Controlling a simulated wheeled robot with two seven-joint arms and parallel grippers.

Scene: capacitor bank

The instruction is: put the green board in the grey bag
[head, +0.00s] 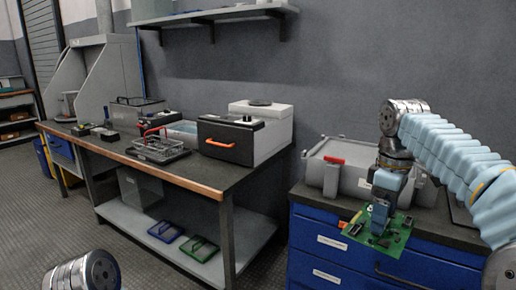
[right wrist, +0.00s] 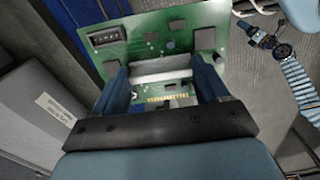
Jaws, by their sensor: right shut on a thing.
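The green board (head: 393,236) carries dark chips and is held out over the front edge of the blue cabinet's top, tilted. My right gripper (head: 381,210) is shut on it. In the right wrist view the board (right wrist: 160,38) stands between the two blue fingers (right wrist: 165,85), a pale strip and gold contacts near the grip. My left arm's metal joint shows at the bottom left of the head view; what looks like my left gripper (right wrist: 262,40) is small in the right wrist view, its jaws unclear. I cannot pick out a grey bag for certain.
A grey lidded case (head: 345,168) with a red latch stands on the blue cabinet (head: 330,245), behind the board. A long workbench (head: 180,175) holds a wire basket (head: 160,148) and a box with an orange handle (head: 228,140). Blue and green trays lie on its lower shelf.

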